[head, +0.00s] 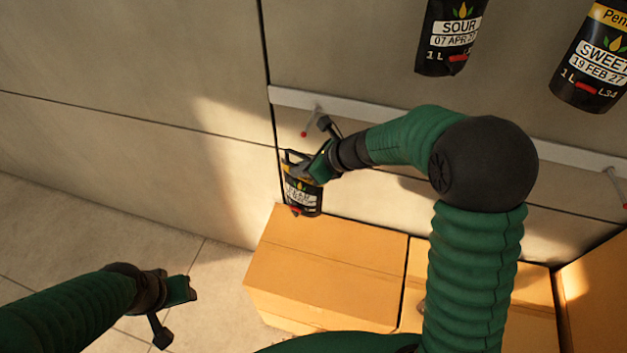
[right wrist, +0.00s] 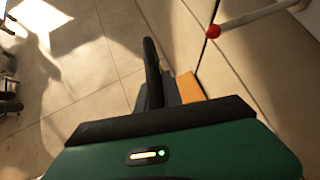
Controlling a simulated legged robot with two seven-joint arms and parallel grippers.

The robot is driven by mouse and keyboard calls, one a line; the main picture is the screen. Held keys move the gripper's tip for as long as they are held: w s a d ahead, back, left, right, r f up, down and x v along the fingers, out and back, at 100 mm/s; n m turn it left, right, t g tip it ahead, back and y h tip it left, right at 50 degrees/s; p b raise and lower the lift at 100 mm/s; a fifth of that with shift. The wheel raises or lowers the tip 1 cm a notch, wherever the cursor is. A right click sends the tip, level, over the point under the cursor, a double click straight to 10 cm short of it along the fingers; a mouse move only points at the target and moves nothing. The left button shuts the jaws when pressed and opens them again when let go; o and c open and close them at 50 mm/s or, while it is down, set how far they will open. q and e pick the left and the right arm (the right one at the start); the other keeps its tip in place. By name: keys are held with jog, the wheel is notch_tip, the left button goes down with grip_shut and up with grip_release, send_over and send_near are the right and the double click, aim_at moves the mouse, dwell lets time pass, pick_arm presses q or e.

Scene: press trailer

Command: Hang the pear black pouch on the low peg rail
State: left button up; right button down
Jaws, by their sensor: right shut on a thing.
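A black pouch (head: 302,197) with a pale label hangs upright from my right gripper (head: 314,166), which is shut on its top. The label's print is too small to read surely. The low peg rail (head: 390,120) is a pale strip on the wall. Its left peg (head: 311,118), red-tipped, is just above the pouch; the two look apart. That red-tipped peg (right wrist: 213,31) also shows at the upper right of the right wrist view. The right peg (head: 616,185) is bare. My left gripper (head: 176,312) is open and empty over the floor at lower left.
Two black pouches hang higher up, a SOUR one (head: 447,40) and a SWEET one (head: 592,60). Cardboard boxes (head: 325,270) stand below the rail against the wall. My right arm hides the rail's middle. The floor (head: 60,225) at left is clear.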

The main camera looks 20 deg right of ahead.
jog(key=shift+w+a+r, duration=0.3)
jog(key=shift+a+r, duration=0.2)
jog(key=shift+r, duration=0.05)
jog(key=shift+w+a+r, duration=0.3)
jog(key=shift+a+r, duration=0.2)
jog(key=shift+w+d+f+p, duration=0.15)
jog(key=shift+w+d+p, duration=0.45)
jog(key=shift+w+d, duration=0.5)
pick_arm(q)
jog(key=shift+a+r+p, duration=0.25)
jog(key=shift+r+p, duration=0.1)
jog(key=shift+r, duration=0.8)
pick_arm(e)
jog(key=shift+w+d+f, duration=0.1)
jog(key=shift+w+d, duration=0.1)
jog(key=shift+w, duration=0.3)
jog(key=shift+w+d+f, duration=0.1)
jog(key=shift+w+d, duration=0.1)
jog(key=shift+w, duration=0.3)
pick_arm(q)
jog(key=shift+s+r, duration=0.15)
pick_arm(e)
jog(key=shift+w+d+r, duration=0.1)
jog(key=shift+w+d, duration=0.1)
jog(key=shift+w, duration=0.05)
